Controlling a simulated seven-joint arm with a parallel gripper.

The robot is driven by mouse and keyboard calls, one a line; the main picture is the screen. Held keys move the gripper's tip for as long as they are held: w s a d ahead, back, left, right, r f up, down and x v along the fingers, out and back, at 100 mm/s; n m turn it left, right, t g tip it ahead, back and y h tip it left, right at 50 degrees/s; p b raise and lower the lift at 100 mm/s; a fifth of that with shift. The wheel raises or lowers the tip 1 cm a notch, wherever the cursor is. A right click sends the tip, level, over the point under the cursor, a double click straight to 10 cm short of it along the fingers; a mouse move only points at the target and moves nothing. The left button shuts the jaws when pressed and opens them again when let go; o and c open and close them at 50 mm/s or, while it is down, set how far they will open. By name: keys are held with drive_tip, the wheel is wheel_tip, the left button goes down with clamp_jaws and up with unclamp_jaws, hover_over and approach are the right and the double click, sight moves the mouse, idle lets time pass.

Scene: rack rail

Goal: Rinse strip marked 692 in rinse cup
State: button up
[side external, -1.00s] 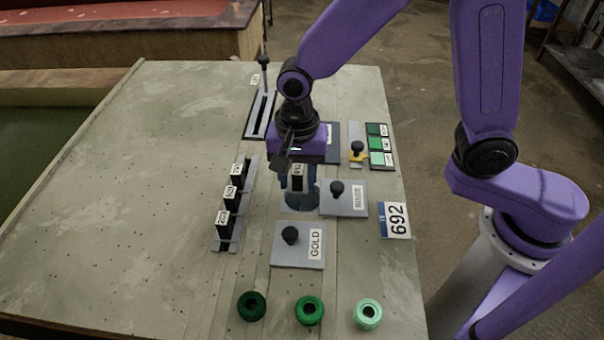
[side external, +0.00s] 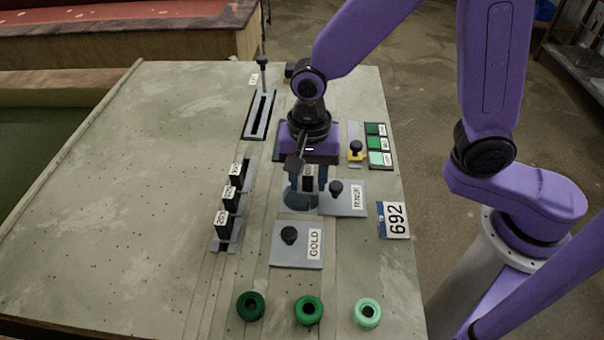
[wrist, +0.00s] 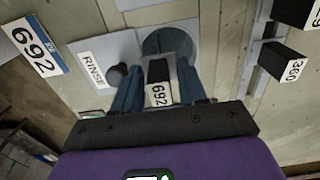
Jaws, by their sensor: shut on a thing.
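The gripper (wrist: 160,88) points down over the rinse cup area. The rinse cup (side external: 297,201) is a round grey opening, also seen just beyond the strip in the wrist view (wrist: 168,42). The plate marked RINSE (side external: 345,202), with a black knob, lies flat to the right of the cup. The strip's lower end is hidden, so I cannot tell whether it is inside the cup.
A rack (side external: 230,232) with several black-headed strips stands to the left. A GOLD plate with a knob (side external: 297,245) lies in front. Several green rings (side external: 309,310) line the front. A 692 card (side external: 394,220), green colour chart (side external: 378,146) and slotted block (side external: 260,115) stand around.

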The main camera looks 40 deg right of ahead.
drive_tip(key=shift+w+a, duration=0.1)
idle(0.4)
drive_tip(key=shift+w+a, duration=0.7)
drive_tip(key=shift+a, duration=0.05)
drive_tip(key=shift+r, duration=0.1)
idle(1.6)
wheel_tip(320, 180, up, 10)
drive_tip(key=shift+s+d, duration=0.4)
drive_tip(key=shift+d, duration=0.05)
idle(0.4)
drive_tip(key=shift+r, duration=0.1)
idle(3.7)
